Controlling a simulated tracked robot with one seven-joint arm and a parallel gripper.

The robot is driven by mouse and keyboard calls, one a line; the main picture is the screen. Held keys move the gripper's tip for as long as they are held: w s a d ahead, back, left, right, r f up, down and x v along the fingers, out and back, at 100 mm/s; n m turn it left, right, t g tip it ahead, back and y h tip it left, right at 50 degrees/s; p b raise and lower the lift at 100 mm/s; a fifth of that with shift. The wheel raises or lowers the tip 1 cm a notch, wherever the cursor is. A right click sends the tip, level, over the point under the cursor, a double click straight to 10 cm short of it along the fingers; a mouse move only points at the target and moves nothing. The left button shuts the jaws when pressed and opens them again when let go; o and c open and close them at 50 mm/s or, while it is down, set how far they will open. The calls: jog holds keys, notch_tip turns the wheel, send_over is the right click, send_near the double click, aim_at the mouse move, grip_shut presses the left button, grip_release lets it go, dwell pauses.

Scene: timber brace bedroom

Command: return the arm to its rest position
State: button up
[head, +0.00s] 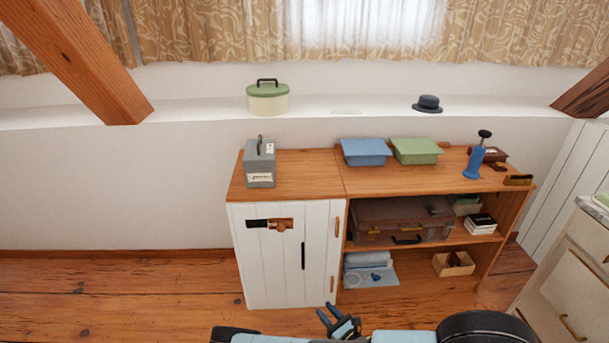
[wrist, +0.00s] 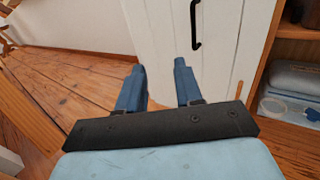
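My gripper (head: 337,321) shows at the bottom of the head view, low in front of the white cabinet door. In the wrist view my gripper (wrist: 158,85) has its two blue fingers apart with nothing between them. Beyond the fingertips are the wooden floor and the white cabinet door (wrist: 180,30) with its black handle (wrist: 196,25). My light blue arm stretches along the bottom edge of the head view, folded low near my body.
The cabinet (head: 270,275) stands ahead, joined to an open shelf unit (head: 440,183) holding a brown suitcase (head: 385,215). A grey box (head: 260,163), blue bin (head: 365,151) and green bin (head: 415,150) stand on top. Drawers (head: 575,280) stand at right. The floor at left (head: 120,295) is clear.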

jog(key=w+d+r+m+t+h, duration=0.1)
jog(key=w+r+m+t+h, duration=0.45)
jog(key=r, duration=0.45)
jog(key=w+r+m+t+h, duration=0.2)
jog(key=w+r+m+h, duration=0.3)
jog(key=r+h, duration=0.45)
jog(key=s+d+r+m+g+h, duration=0.1)
jog(key=d+r+m+g+h, duration=0.55)
jog(key=r+m, duration=0.25)
jog(key=s+d+r+m+g+h, duration=0.2)
jog(key=d+r+m+g+h, duration=0.3)
jog(key=r+m+g+h, duration=0.4)
jog(key=s+d+r+m+g+y, duration=0.4)
jog(key=s+r+m+g+y, duration=0.15)
jog(key=r, duration=0.25)
jog(key=s+d+r+m+g+y, duration=0.4)
jog(key=s+r+m, duration=0.1)
jog(key=s+r, duration=0.25)
jog(key=s+a+r+m+t+y, duration=0.2)
jog(key=s+r+t+y, duration=0.2)
jog(key=r, duration=0.4)
jog(key=s+a+r+m+t+y, duration=0.2)
jog(key=s+r+t+y, duration=0.2)
jog(key=s, duration=0.5)
notch_tip(320, 180, up, 4)
jog(key=shift+a+f+y, duration=0.15)
jog(key=shift+a+y, duration=0.25)
jog(key=shift+y, duration=0.8)
